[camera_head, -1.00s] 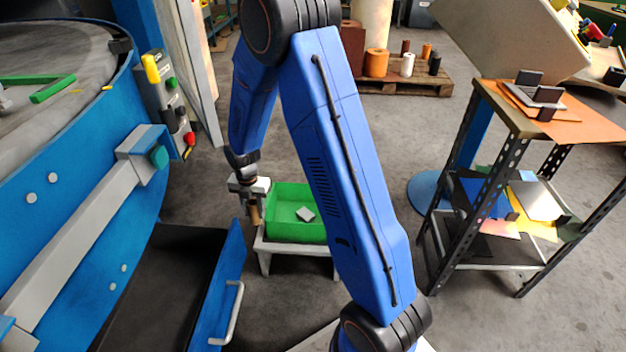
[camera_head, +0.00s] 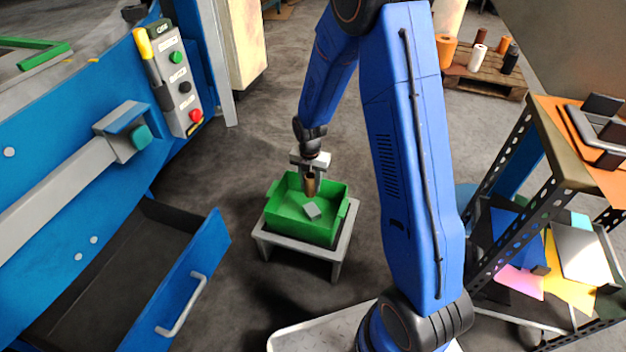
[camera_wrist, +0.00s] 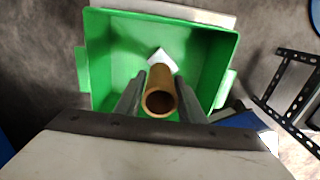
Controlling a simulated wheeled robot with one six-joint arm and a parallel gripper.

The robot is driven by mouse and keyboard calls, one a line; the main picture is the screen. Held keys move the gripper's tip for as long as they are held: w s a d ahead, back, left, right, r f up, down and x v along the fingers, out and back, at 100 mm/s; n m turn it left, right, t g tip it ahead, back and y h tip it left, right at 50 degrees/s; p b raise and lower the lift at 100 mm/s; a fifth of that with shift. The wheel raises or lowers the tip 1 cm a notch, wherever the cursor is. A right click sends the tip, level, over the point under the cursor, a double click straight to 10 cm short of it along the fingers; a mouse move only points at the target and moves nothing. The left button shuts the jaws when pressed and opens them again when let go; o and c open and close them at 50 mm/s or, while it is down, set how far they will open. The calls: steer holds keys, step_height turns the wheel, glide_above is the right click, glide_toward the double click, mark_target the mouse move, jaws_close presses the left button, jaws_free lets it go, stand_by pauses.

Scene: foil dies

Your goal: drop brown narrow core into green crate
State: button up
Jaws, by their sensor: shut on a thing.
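The brown narrow core (camera_head: 310,184) is a short hollow tube, held upright in my gripper (camera_head: 310,176) above the green crate (camera_head: 292,228). In the wrist view the core (camera_wrist: 160,92) sits between the two fingers of my gripper (camera_wrist: 160,98), which are shut on it. The green crate (camera_wrist: 105,65) lies beneath it in that view, with its open inside around the core. A small grey block (camera_head: 312,210) lies on the crate floor; it also shows in the wrist view (camera_wrist: 163,60), partly behind the core.
The crate stands on a low grey stand (camera_head: 345,240). An open blue drawer (camera_head: 190,285) juts out at left, below a control panel (camera_head: 180,80). A metal shelf rack (camera_head: 500,170) with coloured sheets stands at right. A pallet (camera_head: 490,80) with rolls is behind.

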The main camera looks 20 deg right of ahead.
steer(key=shift+f, duration=2.05)
steer(key=o, duration=1.1)
steer(key=shift+r, duration=0.1)
step_height(320, 180, up, 17)
steer(key=shift+r, duration=0.15)
